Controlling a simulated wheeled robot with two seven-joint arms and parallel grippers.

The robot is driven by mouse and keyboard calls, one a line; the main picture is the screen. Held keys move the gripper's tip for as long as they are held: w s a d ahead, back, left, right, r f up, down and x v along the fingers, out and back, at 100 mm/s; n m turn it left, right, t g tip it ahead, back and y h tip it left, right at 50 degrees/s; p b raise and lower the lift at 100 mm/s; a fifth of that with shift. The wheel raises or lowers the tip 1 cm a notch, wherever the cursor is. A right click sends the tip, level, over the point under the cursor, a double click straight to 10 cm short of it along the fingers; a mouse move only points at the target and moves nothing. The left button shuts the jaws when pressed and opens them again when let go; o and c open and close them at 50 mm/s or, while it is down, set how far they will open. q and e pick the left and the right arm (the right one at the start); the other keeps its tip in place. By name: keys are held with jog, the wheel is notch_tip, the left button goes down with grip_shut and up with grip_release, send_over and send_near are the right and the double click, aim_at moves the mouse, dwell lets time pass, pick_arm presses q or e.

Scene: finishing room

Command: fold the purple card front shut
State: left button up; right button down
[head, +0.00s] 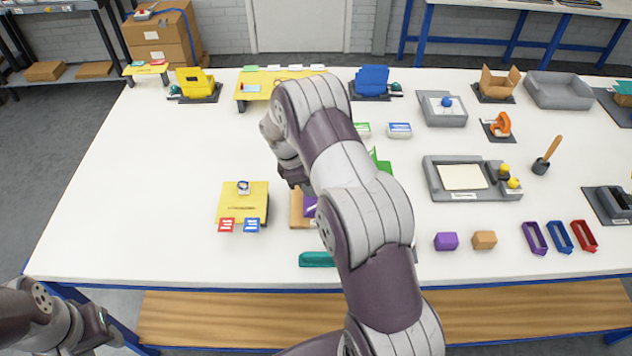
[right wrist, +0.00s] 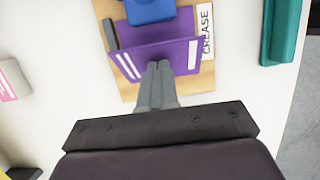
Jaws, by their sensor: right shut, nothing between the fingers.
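The purple card (right wrist: 175,54) lies on a wooden board (right wrist: 207,78) marked CREASE in the right wrist view. Its near panel looks raised at an angle, with white strips at both ends. A blue block (right wrist: 150,10) sits at the card's far part, cut by the frame edge. My right gripper (right wrist: 160,68) is shut and empty, its fingertips over the near panel's lower edge; I cannot tell whether they touch. In the head view, my right arm hides most of the card (head: 310,206). My left gripper (head: 97,326) is at the lower left, away from the table objects; its jaws are unclear.
A teal piece (head: 316,259) lies near the front edge, close to the board. A yellow stand (head: 230,205) with small cards is to the left. A purple block (head: 446,241) and an orange block (head: 484,240) lie to the right. The table's left front is clear.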

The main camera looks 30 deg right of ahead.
jog(key=shift+s+d+f, duration=0.1)
jog(key=shift+f, duration=0.05)
dwell(0.4)
jog(key=shift+s+d+f, duration=0.25)
jog(key=shift+d+f, duration=0.2)
jog(key=shift+f, duration=0.05)
dwell(0.4)
jog(key=shift+s+d+f+b, duration=0.15)
jog(key=shift+d+f+b, duration=0.1)
jog(key=shift+f+b, duration=0.25)
notch_tip(320, 180, up, 9)
jog(key=p, duration=0.7)
jog(key=shift+p, duration=0.4)
